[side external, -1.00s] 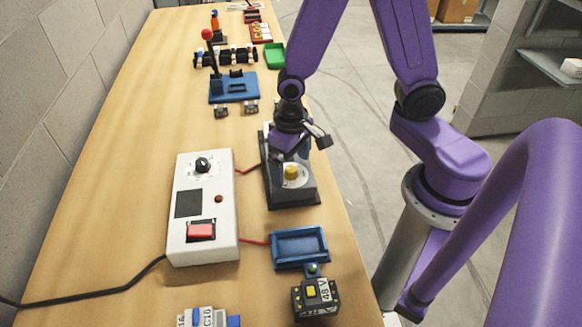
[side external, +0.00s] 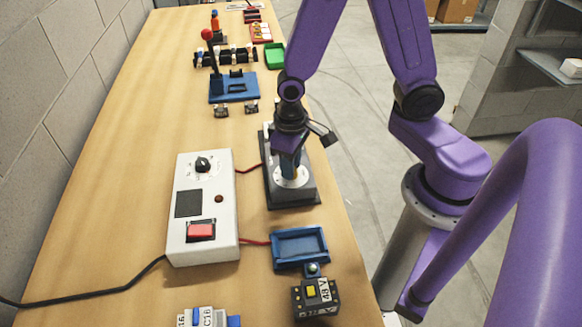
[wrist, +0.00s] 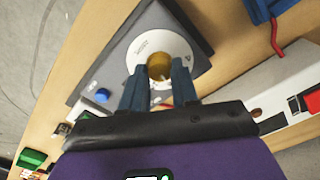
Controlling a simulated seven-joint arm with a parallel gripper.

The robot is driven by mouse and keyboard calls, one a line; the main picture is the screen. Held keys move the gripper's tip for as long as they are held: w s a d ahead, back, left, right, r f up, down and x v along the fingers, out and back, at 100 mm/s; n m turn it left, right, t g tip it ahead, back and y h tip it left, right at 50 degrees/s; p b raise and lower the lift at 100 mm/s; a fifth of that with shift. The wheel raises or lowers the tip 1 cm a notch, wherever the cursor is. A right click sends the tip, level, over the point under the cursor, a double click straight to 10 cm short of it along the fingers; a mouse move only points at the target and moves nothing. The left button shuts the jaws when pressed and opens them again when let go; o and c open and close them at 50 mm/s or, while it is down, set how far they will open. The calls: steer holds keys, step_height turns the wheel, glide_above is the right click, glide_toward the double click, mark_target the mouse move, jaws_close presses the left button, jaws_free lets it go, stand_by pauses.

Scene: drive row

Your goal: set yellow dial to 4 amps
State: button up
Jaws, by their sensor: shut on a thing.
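The yellow dial (wrist: 159,67) sits in the middle of a round white scale plate (wrist: 139,49) on a dark grey box (wrist: 200,31). In the wrist view my gripper (wrist: 160,80) has its two blue fingers on either side of the dial, shut on it. In the side view my gripper (side external: 290,170) points down over the scale plate (side external: 291,177) and hides the dial. The scale's markings are too small to read, so I cannot tell the dial's setting. A blue button (wrist: 102,95) is on the same box.
A white control box (side external: 203,240) with a black knob (side external: 203,164) and red switch (side external: 201,230) stands to the left. A blue tray (side external: 300,243) and a 48 V block (side external: 316,297) are in front. A blue lever base (side external: 234,88) stands behind.

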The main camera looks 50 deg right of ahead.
steer(key=n, duration=0.6)
steer(key=shift+n, duration=0.4)
steer(key=n, duration=0.6)
steer(key=shift+n, duration=0.3)
steer(key=o, duration=0.6)
steer(key=shift+c, duration=0.2)
steer(key=o, duration=1.1)
steer(key=shift+r, duration=3.55)
steer(key=shift+s, duration=0.1)
